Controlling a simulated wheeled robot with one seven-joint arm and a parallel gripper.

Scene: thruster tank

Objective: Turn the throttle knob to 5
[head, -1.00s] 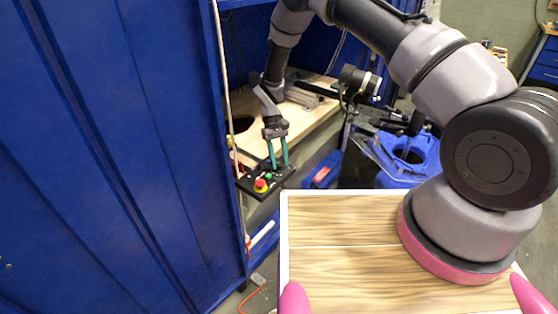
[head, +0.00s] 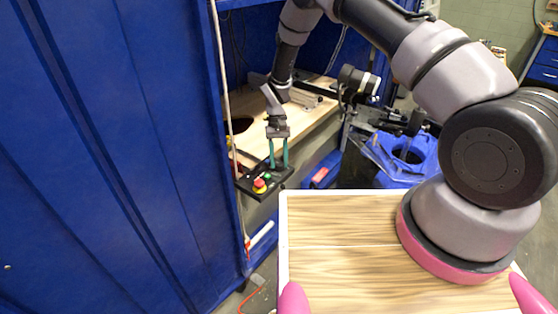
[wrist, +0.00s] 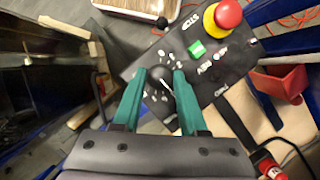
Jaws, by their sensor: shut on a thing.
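The throttle knob (wrist: 161,78) is a small black dial with a white pointer line on a black control panel (wrist: 235,68). Pale marks ring it; the digits are too small to read. My gripper (wrist: 161,82) has green fingers shut on the knob, one on each side. In the head view my gripper (head: 279,165) points down at the panel (head: 250,187), and the knob is hidden between the fingers. The panel also carries a red mushroom button on a yellow collar (wrist: 222,18) and a green button (wrist: 197,48).
A wooden workbench (head: 308,122) lies behind the panel inside a blue cabinet (head: 100,160). A pale cord (head: 224,90) hangs beside the panel. A blue tank (head: 405,155) stands to the right. A red bin (wrist: 280,82) is near the panel's edge.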

